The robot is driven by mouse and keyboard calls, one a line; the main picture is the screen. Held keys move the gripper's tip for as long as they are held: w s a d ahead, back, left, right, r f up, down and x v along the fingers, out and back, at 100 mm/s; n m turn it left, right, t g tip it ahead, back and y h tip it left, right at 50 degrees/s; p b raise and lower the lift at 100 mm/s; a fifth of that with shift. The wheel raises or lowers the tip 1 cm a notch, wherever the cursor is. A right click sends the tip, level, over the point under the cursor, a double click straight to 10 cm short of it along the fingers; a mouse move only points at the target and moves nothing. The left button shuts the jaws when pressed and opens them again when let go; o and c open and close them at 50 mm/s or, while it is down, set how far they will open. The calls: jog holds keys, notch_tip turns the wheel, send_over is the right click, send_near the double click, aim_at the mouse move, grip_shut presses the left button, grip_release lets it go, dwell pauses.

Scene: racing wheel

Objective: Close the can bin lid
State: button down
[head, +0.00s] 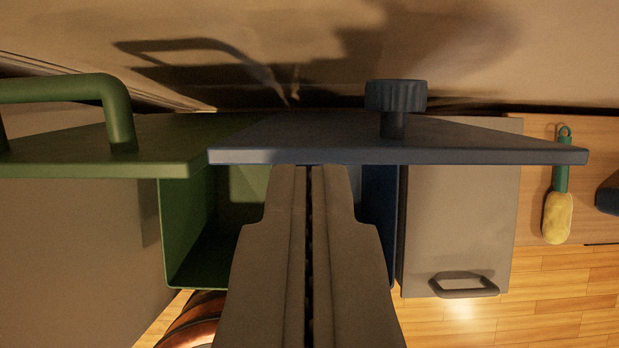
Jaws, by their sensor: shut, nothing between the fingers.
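A dark blue lid (460,155) with a ribbed round knob (395,97) stands open, seen nearly edge-on, over a blue bin (380,215). Beside it at left, a green lid (80,168) with a green bar handle (118,105) also stands open over a green bin (180,235), whose inside shows. No label shows which is the can bin. My gripper (311,168) is shut and empty. Its fingertips are at the near edge of the blue lid; I cannot tell if they touch it. The gripper hides much of both bins' openings.
A grey bin lid (460,225) with a bar handle (464,286) lies shut at right. A green-handled brush with a yellow head (558,215) is farther right. A copper-coloured round object (190,322) is at lower left. A wall (300,50) stands behind the lids.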

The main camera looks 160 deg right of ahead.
aim_at(310, 145)
jog(key=shift+x, duration=3.05)
jog(key=shift+s, duration=0.2)
